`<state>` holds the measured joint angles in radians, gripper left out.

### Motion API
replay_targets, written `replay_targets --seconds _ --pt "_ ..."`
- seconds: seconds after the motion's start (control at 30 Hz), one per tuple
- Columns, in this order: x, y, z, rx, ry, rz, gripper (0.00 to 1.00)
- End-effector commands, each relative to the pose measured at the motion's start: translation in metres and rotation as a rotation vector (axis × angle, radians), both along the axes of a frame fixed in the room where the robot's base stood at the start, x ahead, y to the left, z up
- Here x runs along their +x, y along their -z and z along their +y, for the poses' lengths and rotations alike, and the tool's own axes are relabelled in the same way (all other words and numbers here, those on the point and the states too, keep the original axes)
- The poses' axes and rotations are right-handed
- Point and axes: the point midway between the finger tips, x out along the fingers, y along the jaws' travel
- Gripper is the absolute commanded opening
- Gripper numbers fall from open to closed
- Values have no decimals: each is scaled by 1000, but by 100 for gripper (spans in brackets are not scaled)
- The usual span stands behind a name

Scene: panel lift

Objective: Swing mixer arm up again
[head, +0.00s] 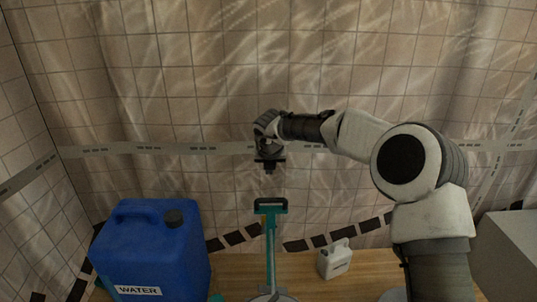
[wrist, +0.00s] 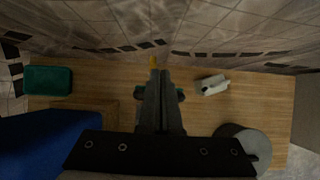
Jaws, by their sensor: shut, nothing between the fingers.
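A teal post with a dark crossbar head, seemingly the mixer arm (head: 270,245), stands upright at the middle of the wooden table in the head view. Its foot is cut off by the lower edge. My gripper (head: 269,171) hangs pointing down above the head, apart from it in the picture. In the wrist view my gripper (wrist: 159,78) has its fingers together and empty.
A blue water canister (head: 150,250) stands at the left, tall and close to the mixer. A small white jug (head: 335,260) stands to the right. A green box (wrist: 48,80) lies at the table's left in the wrist view.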

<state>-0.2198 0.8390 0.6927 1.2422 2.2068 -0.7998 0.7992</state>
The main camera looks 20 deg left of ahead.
Motion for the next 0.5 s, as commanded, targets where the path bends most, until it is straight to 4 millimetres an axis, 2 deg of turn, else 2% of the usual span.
replay_targets --seconds 0.2,0.5 --pt "15 -25 7 2 0 0 0" --pt "23 -39 9 0 -1 0 0"
